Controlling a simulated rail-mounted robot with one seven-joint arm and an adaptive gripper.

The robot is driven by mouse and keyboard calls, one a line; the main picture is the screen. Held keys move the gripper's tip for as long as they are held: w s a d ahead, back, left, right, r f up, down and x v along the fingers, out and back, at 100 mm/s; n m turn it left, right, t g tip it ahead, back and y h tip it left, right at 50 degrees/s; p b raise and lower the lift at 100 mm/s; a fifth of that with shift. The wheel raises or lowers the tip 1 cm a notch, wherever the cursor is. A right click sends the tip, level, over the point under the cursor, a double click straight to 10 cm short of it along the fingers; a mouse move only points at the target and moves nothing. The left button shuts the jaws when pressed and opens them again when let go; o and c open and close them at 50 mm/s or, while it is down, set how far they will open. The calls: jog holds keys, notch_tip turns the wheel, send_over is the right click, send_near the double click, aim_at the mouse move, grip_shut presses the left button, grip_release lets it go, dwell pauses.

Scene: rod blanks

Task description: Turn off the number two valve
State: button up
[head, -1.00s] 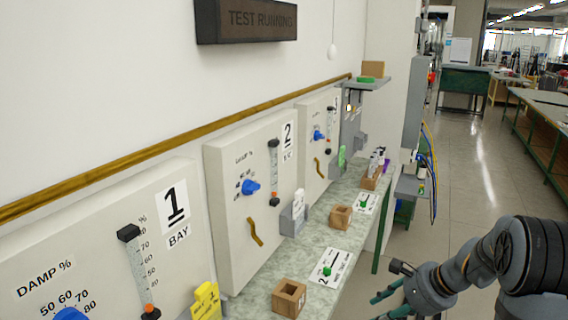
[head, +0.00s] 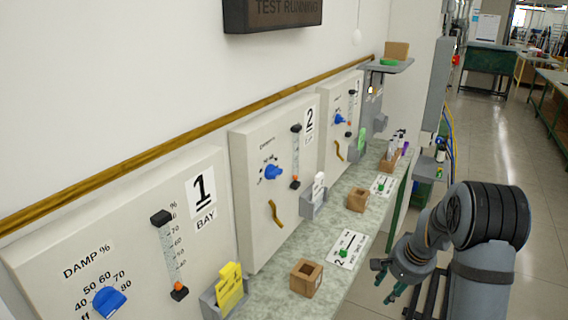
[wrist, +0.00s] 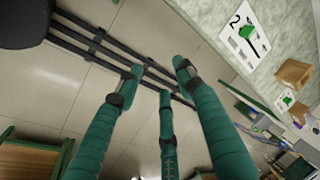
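Panel 2 (head: 262,232) is on the wall, with a blue knob (head: 273,172), a vertical slider (head: 295,158) and a bent brass-coloured handle (head: 275,214). On the counter below lies a white card (head: 338,257) with a green piece (head: 343,253) on it. In the wrist view, a card marked 2 (wrist: 238,52) with a green piece (wrist: 246,31) and a dark bar lies on the counter. Which part is the valve I cannot tell. My gripper (head: 391,284) is off the counter's front edge, low, touching nothing. Its teal fingers (wrist: 158,80) are spread and empty.
The counter (head: 262,300) holds wooden blocks with holes (head: 306,278), (head: 358,200), a yellow card in a grey holder (head: 229,287) and another card (head: 383,185). Panel 1 (head: 135,240) is nearer, a third panel (head: 337,125) farther. The floor aisle at right is open.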

jog(key=w+d+r+n+t+h, duration=0.1)
jog(key=w+d+r+n+t, duration=0.3)
jog(key=w, duration=0.4)
jog(key=w+d+r+n+t+h, duration=0.2)
jog(key=w+d+r+n, duration=0.15)
jog(key=w+n, duration=0.35)
jog(key=w+a+r+n+t+y, duration=0.4)
jog(key=w+a+r+n, duration=0.3)
jog(key=n+g+y, duration=0.6)
jog(key=n+y, duration=0.8)
jog(key=n, duration=0.7)
send_near(279, 173)
jog(key=p+x, duration=0.5)
jog(key=x, duration=0.2)
jog(key=shift+a+r, duration=0.2)
jog(key=shift+w+a+f, duration=0.15)
jog(key=shift+w+a, duration=0.05)
jog(key=shift+a, duration=0.3)
jog(key=shift+c, duration=1.2)
